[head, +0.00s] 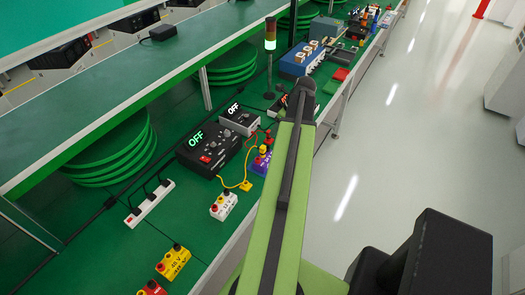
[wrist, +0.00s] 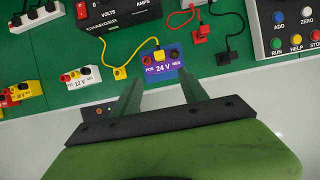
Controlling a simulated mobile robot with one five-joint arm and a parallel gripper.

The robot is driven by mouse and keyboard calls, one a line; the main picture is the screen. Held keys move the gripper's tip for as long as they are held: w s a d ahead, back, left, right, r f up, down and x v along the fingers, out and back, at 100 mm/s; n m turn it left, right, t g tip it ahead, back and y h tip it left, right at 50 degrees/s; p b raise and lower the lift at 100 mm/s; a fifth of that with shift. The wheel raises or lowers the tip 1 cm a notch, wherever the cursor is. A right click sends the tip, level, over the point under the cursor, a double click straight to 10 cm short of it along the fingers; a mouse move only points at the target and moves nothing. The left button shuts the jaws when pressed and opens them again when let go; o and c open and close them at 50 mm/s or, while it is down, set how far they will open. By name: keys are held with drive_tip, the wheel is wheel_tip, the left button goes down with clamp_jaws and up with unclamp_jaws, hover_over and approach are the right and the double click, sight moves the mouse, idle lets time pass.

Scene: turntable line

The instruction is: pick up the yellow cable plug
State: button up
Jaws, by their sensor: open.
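The yellow cable plug (wrist: 120,73) lies on the green bench in the wrist view, left of the purple 24 V block (wrist: 162,68). Its yellow cable curves up to the black charger box (wrist: 118,12). The plug also shows in the head view (head: 246,185), near the bench's front edge. My gripper (wrist: 159,78) is open and empty in the wrist view. Its two green fingers reach toward the front of the purple block, and the plug is just left of the left finger. A yellow piece (wrist: 159,55) sits on the purple block.
The white 12 V block (wrist: 80,79) is left of the plug. A red plug (wrist: 200,33) and a black plug (wrist: 222,58) with cables lie to the right. A button panel (wrist: 293,28) is at far right. A power strip (head: 150,203) lies on the bench's left.

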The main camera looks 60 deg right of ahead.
drive_tip(key=b, duration=1.1)
approach(263, 147)
drive_tip(key=x, duration=0.5)
drive_tip(key=shift+s+f, duration=0.15)
drive_tip(key=shift+f, duration=0.15)
drive_tip(key=b+x, duration=0.5)
drive_tip(key=shift+w, duration=0.3)
drive_tip(key=shift+r, duration=0.1)
clamp_jaws()
